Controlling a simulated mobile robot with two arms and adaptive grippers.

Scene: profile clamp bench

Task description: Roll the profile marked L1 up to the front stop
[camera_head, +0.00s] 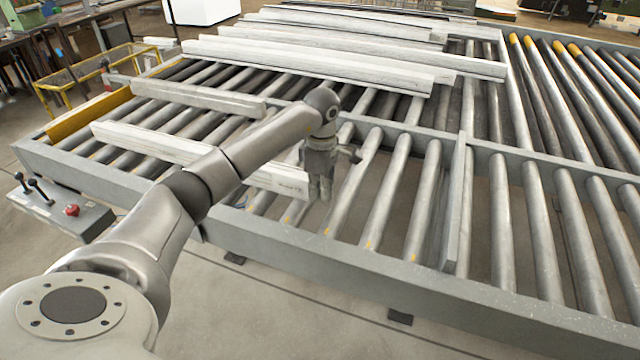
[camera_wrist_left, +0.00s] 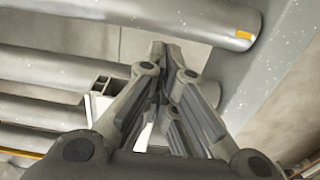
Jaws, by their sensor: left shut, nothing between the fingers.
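My left gripper (camera_head: 320,188) hangs over the front rollers, beside the right end of the nearest pale profile, with its fingers together and empty. In the left wrist view my left gripper (camera_wrist_left: 172,52) shows its fingertips meeting above the floor gap between rollers. The nearest profile (camera_head: 150,143) lies across the rollers, its middle hidden behind my arm; small dark marks on its right end are too small to read. Its hollow end (camera_wrist_left: 103,84) shows left of the fingers in the wrist view. I cannot tell which part is the front stop. My right gripper is out of view.
A second short profile (camera_head: 195,98) lies farther back, and several long profiles (camera_head: 330,65) lie behind it. A grey front rail (camera_head: 330,262) and a grey divider (camera_head: 457,200) bound the rollers. A control box (camera_head: 62,212) with levers stands at left. The rollers right of the gripper are bare.

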